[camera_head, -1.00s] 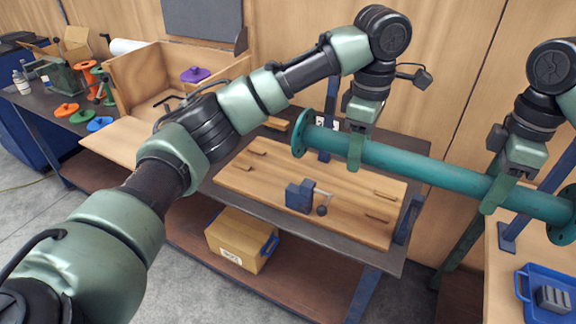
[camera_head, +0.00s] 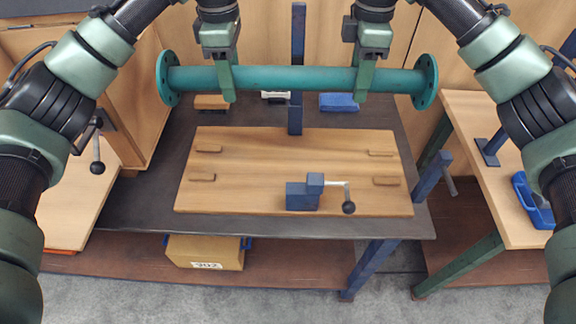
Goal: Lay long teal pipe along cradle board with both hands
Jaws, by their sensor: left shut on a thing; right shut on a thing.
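The long teal pipe (camera_head: 295,78) has a round flange at each end and is held level above the back part of the bench. My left gripper (camera_head: 226,84) is shut on the pipe near its left end. My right gripper (camera_head: 366,80) is shut on it near its right end. The wooden cradle board (camera_head: 270,170) lies on the dark bench, in front of and below the pipe. It carries two small wooden blocks on the left (camera_head: 208,149) and two on the right (camera_head: 382,153). A blue clamp (camera_head: 303,194) with a black-knobbed lever sits at its front edge, right of centre.
A blue post (camera_head: 297,60) rises behind the board. A blue item (camera_head: 339,102) and a wooden block (camera_head: 211,102) lie at the back. A wooden box stands left. A yellow box (camera_head: 205,252) sits below.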

